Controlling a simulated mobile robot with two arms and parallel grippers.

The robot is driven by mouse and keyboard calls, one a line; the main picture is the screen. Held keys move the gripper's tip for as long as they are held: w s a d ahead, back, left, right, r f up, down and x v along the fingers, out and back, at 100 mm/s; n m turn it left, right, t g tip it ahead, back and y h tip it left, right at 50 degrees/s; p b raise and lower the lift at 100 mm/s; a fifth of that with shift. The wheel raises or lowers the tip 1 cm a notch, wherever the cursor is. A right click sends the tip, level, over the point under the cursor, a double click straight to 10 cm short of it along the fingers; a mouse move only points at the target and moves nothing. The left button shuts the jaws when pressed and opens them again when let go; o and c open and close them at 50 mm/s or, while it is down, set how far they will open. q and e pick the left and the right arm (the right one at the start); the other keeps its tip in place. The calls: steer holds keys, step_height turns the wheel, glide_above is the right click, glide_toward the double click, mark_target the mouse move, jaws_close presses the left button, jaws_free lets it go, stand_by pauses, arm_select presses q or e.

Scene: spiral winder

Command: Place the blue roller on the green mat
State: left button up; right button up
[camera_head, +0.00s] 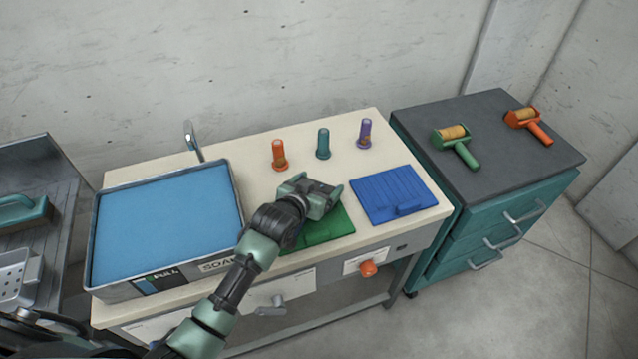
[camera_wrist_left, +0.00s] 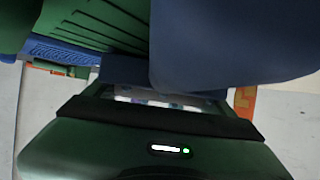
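The green mat (camera_head: 325,228) lies at the front of the table, partly covered by my left gripper (camera_head: 312,196) in the head view. In the left wrist view its ribbed surface (camera_wrist_left: 100,25) fills the upper left. A large smooth dark blue shape (camera_wrist_left: 235,40), apparently the blue roller, sits very close to the palm in that view. No blue roller shows in the head view; the gripper may hide it. Whether the fingers grip the blue shape, and whether it touches the mat, I cannot tell. My right gripper is not seen.
A blue mat (camera_head: 393,195) lies right of the green one. Upright orange (camera_head: 279,155), teal (camera_head: 323,144) and purple (camera_head: 365,134) pieces stand behind. A basin of blue liquid (camera_head: 238,200) is at left. Green (camera_head: 462,155) and orange (camera_head: 540,132) rollers lie on the dark cabinet.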

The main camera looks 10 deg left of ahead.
arm_select(q)
steer(key=shift+o, duration=0.8)
steer(key=shift+r, duration=0.2)
steer(key=v, duration=1.2)
steer(key=shift+r, duration=0.1)
